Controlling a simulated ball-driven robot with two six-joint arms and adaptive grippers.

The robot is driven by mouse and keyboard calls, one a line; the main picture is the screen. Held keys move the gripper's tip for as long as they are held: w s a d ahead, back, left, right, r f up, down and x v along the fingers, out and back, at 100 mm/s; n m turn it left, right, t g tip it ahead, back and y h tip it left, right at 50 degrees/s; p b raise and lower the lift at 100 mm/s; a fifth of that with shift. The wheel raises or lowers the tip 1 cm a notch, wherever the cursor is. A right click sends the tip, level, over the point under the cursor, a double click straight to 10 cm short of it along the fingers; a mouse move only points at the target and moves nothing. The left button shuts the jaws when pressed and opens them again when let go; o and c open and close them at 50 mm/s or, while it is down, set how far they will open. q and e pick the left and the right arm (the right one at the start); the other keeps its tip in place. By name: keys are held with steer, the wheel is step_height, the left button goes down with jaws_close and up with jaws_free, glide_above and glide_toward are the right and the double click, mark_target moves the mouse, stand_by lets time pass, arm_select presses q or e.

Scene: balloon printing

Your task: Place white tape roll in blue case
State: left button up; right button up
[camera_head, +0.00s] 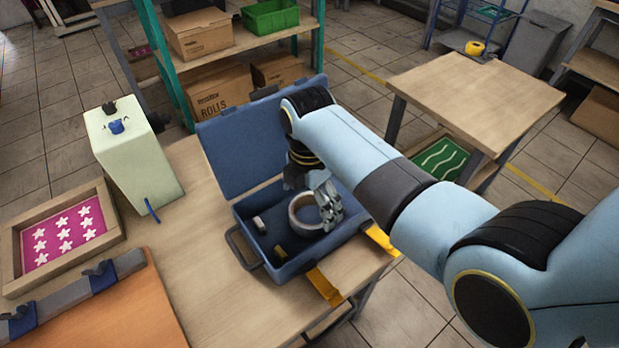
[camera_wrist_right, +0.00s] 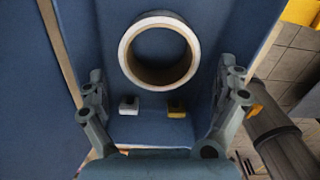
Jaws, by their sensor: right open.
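The white tape roll (camera_head: 305,212) lies flat inside the open blue case (camera_head: 240,212), on the case's floor. In the right wrist view the roll (camera_wrist_right: 124,55) shows whole as a ring with a white rim and a tan inside, ahead of the fingers and apart from them. My right gripper (camera_head: 328,210) is over the case, at the roll's right side in the head view. In the right wrist view its two fingers (camera_wrist_right: 164,108) are spread wide with nothing between them. My left gripper is in neither view.
A small white piece (camera_head: 259,224) and a yellow piece (camera_head: 281,252) also lie in the case. Its lid (camera_head: 240,140) stands open at the back. A pale green box (camera_head: 132,160) and a framed pink star print (camera_head: 65,238) stand to the left on the table.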

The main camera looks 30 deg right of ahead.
step_height(320, 180, up, 8)
steer(key=shift+f, duration=0.15)
stand_by(0.6)
